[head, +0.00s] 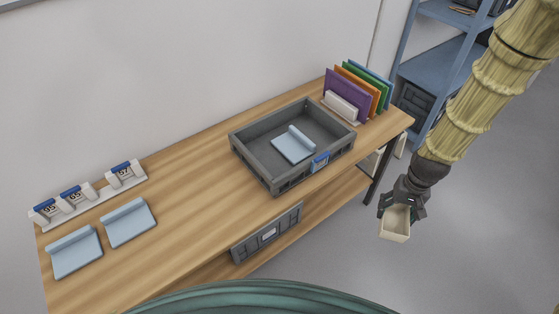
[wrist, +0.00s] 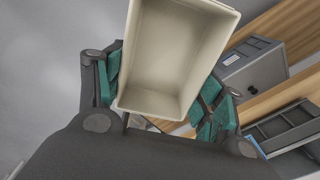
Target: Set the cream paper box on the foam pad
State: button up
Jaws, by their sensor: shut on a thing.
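My gripper (head: 401,208) is shut on the cream paper box (head: 395,224), held in the air off the right end of the table. In the wrist view the open-topped, empty box (wrist: 172,50) sits between the teal finger pads of my gripper (wrist: 163,92). Light-blue pads with a raised roll along one edge look like foam. One pad (head: 293,146) lies inside the grey tray (head: 262,170). Two more, a front-left pad (head: 75,254) and one beside it (head: 128,224), lie on the table's left end. Which is the named foam pad I cannot tell.
The wooden table (head: 190,200) has bare room between the left pads and the tray. White numbered holders (head: 72,197) stand at its back left. Coloured folders (head: 355,92) stand at the back right. A grey bin (head: 268,234) sits below. A blue shelf (head: 440,58) stands behind.

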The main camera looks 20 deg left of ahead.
aim_at(291, 147)
jog(key=k, duration=0.4)
jog(key=u, duration=3.95)
jog(key=k, duration=1.65)
jog(key=z, duration=1.55)
jog(key=i, duration=1)
jog(key=z, duration=0.05)
